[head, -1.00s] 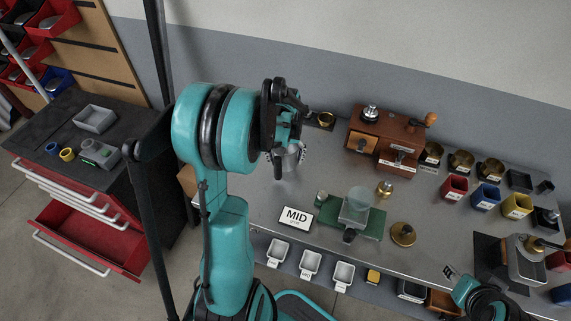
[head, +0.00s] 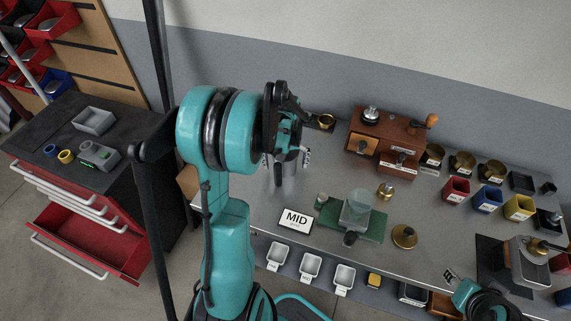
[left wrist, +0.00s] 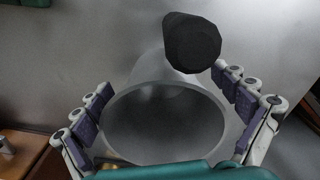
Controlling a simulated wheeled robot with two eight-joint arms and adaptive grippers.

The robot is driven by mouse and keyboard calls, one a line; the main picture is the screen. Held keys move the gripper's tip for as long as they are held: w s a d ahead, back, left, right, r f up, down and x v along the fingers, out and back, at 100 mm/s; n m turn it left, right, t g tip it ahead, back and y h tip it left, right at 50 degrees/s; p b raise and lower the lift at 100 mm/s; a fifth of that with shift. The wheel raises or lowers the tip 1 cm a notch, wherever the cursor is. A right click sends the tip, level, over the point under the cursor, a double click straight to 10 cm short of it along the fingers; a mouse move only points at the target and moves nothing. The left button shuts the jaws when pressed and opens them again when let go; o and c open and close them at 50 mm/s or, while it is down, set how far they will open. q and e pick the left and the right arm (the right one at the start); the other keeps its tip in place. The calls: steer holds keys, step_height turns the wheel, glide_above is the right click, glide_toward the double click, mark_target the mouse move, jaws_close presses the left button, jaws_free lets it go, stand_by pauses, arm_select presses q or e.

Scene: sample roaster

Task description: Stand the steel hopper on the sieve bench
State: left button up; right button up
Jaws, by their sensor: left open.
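The steel hopper (left wrist: 163,128) shows in the left wrist view as a wide, round grey rim with a dark inside and a paler body behind it. In the head view the hopper (head: 289,172) is mostly hidden by my left gripper (head: 286,160). The left gripper's fingers (left wrist: 163,82) are open, one on either side of the hopper; whether they touch it is unclear. A black cylinder (left wrist: 192,42) sits beyond the rim. The steel-topped bench (head: 335,182) lies below. My right arm is at the lower right; its gripper (head: 450,274) is too small to read.
A brown wooden grinder (head: 384,138) is behind. Red (head: 456,189), blue (head: 488,198) and yellow (head: 519,207) bins line the right. A red tool cart (head: 70,205) is at left.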

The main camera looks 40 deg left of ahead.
arm_select(q)
step_height(320, 180, up, 12)
steer(key=p, duration=0.4)
steer(key=s+d+r+m+t, duration=0.3)
steer(key=s+d+m, duration=0.1)
steer(key=d, duration=0.6)
steer(key=s+d+r+m+t, duration=0.3)
steer(key=s+d, duration=0.3)
steer(key=d, duration=0.4)
steer(key=shift+s+r+m+t, duration=0.2)
steer(key=shift+s+m+t, duration=0.15)
steer(key=shift+m+t, duration=0.2)
steer(key=shift+f, duration=0.1)
